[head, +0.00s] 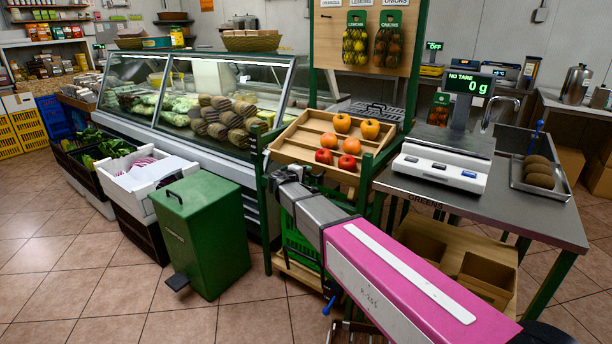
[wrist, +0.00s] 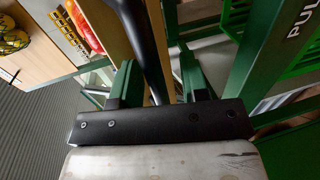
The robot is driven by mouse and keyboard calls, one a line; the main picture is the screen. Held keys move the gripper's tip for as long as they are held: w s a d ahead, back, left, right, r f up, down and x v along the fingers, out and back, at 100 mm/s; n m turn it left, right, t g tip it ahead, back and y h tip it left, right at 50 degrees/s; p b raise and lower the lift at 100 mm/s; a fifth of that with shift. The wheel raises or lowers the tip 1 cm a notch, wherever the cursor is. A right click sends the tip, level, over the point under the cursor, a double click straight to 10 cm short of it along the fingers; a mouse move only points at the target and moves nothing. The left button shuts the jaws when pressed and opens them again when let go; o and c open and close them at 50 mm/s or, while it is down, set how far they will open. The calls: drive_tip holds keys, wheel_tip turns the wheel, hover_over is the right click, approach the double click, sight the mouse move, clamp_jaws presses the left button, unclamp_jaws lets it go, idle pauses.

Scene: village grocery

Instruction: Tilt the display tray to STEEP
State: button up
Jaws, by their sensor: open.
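The wooden display tray (head: 290,135) sits in a green stand (head: 258,190) at the centre of the head view. It slopes down towards me and holds orange and red produce (head: 343,123). My gripper (head: 290,174) is at the stand's front left, just below the tray's front edge, partly hidden by my arm. In the wrist view my gripper (wrist: 158,78) is open. A dark rounded bar (wrist: 148,35) shows between its fingers; I cannot tell whether it touches them. A green part with the letters PULL (wrist: 300,22) is at the upper right there.
A steel counter (head: 500,195) with a scale (head: 440,165) stands close on the right. A glass display case (head: 200,90) is behind left. A green bin (head: 205,235) stands left of the stand. Open tiled floor (head: 60,270) lies at the front left.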

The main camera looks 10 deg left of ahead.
drive_tip(key=v, duration=1)
drive_tip(key=shift+s, duration=0.25)
drive_tip(key=shift+a, duration=0.1)
idle(1.2)
